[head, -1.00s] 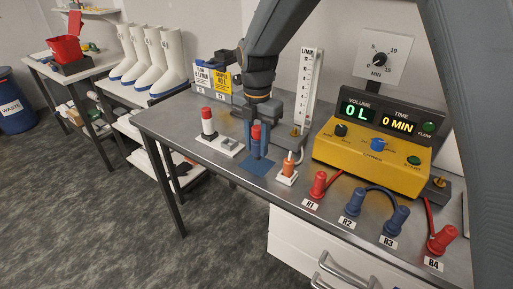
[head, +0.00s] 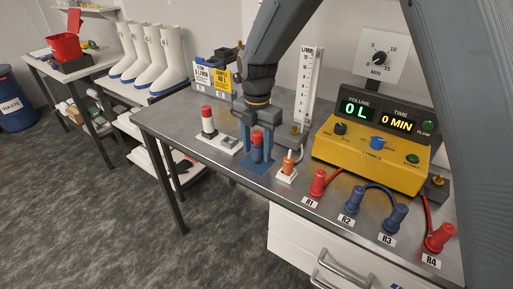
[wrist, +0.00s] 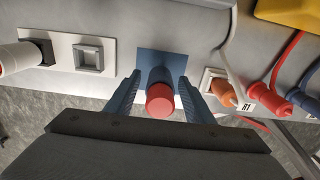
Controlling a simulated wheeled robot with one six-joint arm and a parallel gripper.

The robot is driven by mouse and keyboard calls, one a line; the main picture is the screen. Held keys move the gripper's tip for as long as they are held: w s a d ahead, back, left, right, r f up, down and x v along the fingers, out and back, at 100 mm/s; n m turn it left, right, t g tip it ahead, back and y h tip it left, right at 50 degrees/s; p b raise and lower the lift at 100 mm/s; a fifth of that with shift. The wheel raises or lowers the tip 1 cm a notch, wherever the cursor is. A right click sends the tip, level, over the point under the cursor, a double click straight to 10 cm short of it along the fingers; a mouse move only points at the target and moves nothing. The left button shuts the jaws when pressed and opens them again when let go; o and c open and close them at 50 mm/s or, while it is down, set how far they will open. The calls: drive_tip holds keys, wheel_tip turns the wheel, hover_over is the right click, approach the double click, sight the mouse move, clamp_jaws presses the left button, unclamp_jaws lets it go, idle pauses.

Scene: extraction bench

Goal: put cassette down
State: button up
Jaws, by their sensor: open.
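The cassette, a blue cylinder with a red cap (head: 257,150), stands upright on a blue square mat (head: 256,170) on the bench. In the wrist view, the red-capped cassette (wrist: 160,98) stands between the two blue fingers of my gripper (wrist: 160,100). There is a gap on each side of it, so the fingers are open and apart from it. In the head view my gripper (head: 258,145) is over the mat, pointing down around the cassette. The cassette's lower part is partly hidden in the wrist view by its own cap.
A white holder with a red-and-white cylinder (head: 208,124) and an empty square socket (wrist: 89,57) stands left. An orange plug (head: 288,163) is close on the right. The yellow pump unit (head: 368,155) and red and blue plugs (head: 354,201) lie farther right.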

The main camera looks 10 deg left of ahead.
wheel_tip(320, 180, up, 12)
drive_tip(key=b, duration=0.3)
drive_tip(key=shift+r, duration=0.1)
